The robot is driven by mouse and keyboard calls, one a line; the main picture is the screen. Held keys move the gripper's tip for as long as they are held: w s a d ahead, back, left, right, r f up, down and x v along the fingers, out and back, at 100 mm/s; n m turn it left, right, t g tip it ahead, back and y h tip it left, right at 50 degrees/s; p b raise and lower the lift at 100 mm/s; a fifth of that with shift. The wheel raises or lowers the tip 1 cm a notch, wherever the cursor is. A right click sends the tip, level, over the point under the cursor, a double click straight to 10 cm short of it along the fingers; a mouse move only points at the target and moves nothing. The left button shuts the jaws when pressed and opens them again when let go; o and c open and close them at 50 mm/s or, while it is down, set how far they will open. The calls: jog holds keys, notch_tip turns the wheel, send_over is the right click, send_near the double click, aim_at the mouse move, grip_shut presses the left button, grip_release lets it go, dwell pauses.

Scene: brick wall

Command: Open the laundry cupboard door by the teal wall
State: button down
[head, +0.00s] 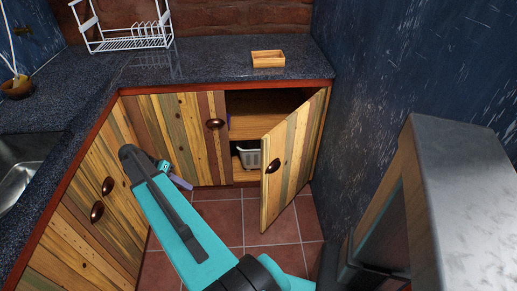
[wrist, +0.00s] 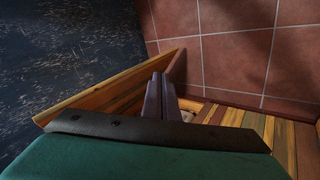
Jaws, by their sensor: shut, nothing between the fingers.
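The cupboard door (head: 290,160) by the dark blue wall (head: 375,90) is striped wood with a dark oval knob (head: 273,166). It stands partly open, swung out into the room from its right side. The open cupboard shows a shelf (head: 258,126) and a pale basket (head: 249,158) below it. My gripper (head: 183,184) is shut and empty, left of the door's free edge in the head view. In the wrist view, my gripper's fingers (wrist: 163,90) overlap the door (wrist: 105,88) near its free end; I cannot tell whether they touch.
A closed striped door (head: 180,130) with a knob adjoins on the left. The dark countertop (head: 210,65) above carries a wooden tray (head: 268,58) and a white dish rack (head: 130,40). A metal-topped unit (head: 465,150) stands at the right. Tiled floor (head: 220,218) is clear before the cupboard.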

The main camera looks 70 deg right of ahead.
jog(key=s+d+r+m, duration=0.3)
jog(key=s+d+r, duration=0.4)
jog(key=d, duration=0.3)
jog(key=s+d+r+m+y, duration=0.1)
jog(key=s+d+r+m, duration=0.2)
jog(key=s+d+r, duration=0.5)
jog(key=shift+d+r, duration=0.95)
jog(key=shift+d, duration=0.3)
jog(key=shift+s, duration=0.1)
jog(key=s+f+p, duration=0.1)
jog(key=s+f, duration=0.7)
jog(key=s, duration=0.1)
jog(key=shift+s+d, duration=0.15)
